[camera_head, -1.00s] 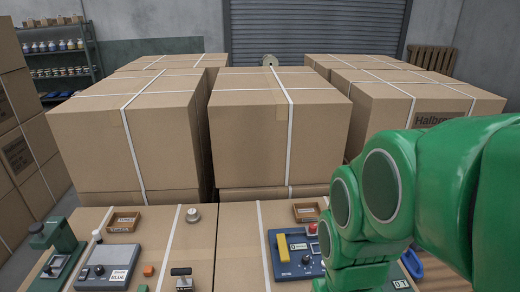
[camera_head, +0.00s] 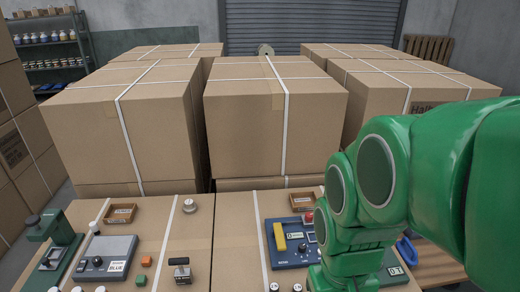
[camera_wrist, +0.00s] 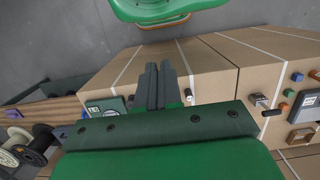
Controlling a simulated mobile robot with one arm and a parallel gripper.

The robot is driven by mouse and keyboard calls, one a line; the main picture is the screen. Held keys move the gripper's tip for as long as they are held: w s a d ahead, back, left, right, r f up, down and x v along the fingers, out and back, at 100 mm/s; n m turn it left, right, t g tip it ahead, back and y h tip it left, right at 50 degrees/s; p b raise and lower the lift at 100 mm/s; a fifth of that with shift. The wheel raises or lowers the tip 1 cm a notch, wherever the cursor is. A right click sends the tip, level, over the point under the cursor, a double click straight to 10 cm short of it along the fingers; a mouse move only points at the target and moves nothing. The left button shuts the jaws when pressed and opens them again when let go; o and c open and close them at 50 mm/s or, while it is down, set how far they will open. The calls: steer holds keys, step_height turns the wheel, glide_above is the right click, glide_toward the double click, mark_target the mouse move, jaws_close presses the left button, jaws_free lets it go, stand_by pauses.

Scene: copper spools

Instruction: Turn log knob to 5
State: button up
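I cannot tell from a label which knob is the log knob. A blue panel (camera_head: 273,257) with a yellow handle (camera_head: 280,237), a red button (camera_head: 309,217) and a small black knob (camera_head: 302,247) lies on the cartons at front centre-right. A grey box marked BLUE (camera_head: 117,253) with a dark knob (camera_head: 97,261) lies to the left. A round silver dial (camera_head: 190,205) sits between them at the back. No scale numbers are readable. My gripper (camera_wrist: 160,66) shows two dark fingers close together with nothing between them; in the head view my arm hides it.
Large strapped cartons (camera_head: 272,120) stand behind the work surface. Two small brown trays (camera_head: 120,213) (camera_head: 303,201), a green press-like device (camera_head: 52,249) and a black-handled switch (camera_head: 180,270) are on the surface. Spools (camera_wrist: 38,138) show at left in the wrist view.

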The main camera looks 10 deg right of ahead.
steer(key=o, duration=0.5)
steer(key=shift+w+n, duration=0.3)
steer(key=shift+w, duration=0.25)
steer(key=o, duration=0.3)
steer(key=w+n, duration=0.1)
steer(key=w, duration=0.1)
steer(key=w+f+n, duration=0.1)
steer(key=w+n, duration=0.2)
steer(key=w, duration=0.2)
steer(key=shift+d+f, duration=0.15)
steer(key=shift+d, duration=0.2)
steer(key=n+t, duration=0.2)
steer(key=n, duration=1.6)
glide_above(303, 246)
step_height(303, 246, down, 16)
steer(key=shift+a+f, duration=0.1)
steer(key=shift+f, duration=3.85)
jaws_close()
